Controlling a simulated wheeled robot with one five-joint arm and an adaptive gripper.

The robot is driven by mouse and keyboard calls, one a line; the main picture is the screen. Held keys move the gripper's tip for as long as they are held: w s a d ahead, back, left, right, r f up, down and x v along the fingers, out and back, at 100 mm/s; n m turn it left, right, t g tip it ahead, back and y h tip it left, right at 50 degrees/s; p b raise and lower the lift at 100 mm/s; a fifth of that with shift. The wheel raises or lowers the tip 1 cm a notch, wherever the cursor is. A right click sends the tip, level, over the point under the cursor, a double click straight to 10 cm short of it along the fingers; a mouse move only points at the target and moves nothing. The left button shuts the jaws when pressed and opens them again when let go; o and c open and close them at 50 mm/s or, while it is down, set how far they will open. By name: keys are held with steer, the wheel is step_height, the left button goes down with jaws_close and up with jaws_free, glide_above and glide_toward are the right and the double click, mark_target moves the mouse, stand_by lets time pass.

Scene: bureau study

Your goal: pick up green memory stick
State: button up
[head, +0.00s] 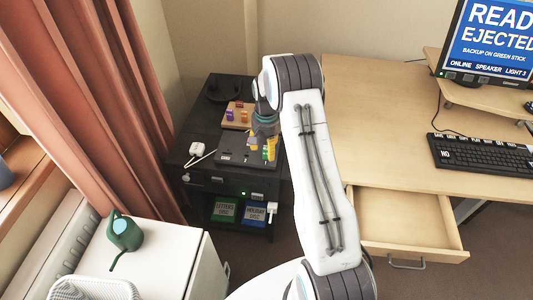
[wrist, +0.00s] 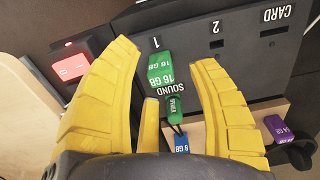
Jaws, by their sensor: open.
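The green memory stick (wrist: 161,68), marked 16 GB, stands at slot 1 of a dark panel (wrist: 235,52) in the wrist view. I cannot tell how deep it sits in the slot. My gripper (wrist: 166,56) is open, with one yellow finger to the left of the stick and one to the right, both apart from it. A third yellow finger shows lower down. In the head view my gripper (head: 262,147) is over the dark box on the black cabinet, and its yellow fingers partly hide the sticks.
A smaller green piece (wrist: 174,108) and a blue 8 GB stick (wrist: 181,142) lie just below the green stick. A red piece (wrist: 71,68) is at the left, a purple stick (wrist: 278,129) at the right. A wooden block (head: 238,116) stands behind on the cabinet (head: 190,178).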

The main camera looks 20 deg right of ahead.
steer(key=shift+f, duration=0.95)
steer(key=shift+o, duration=0.2)
jaws_close()
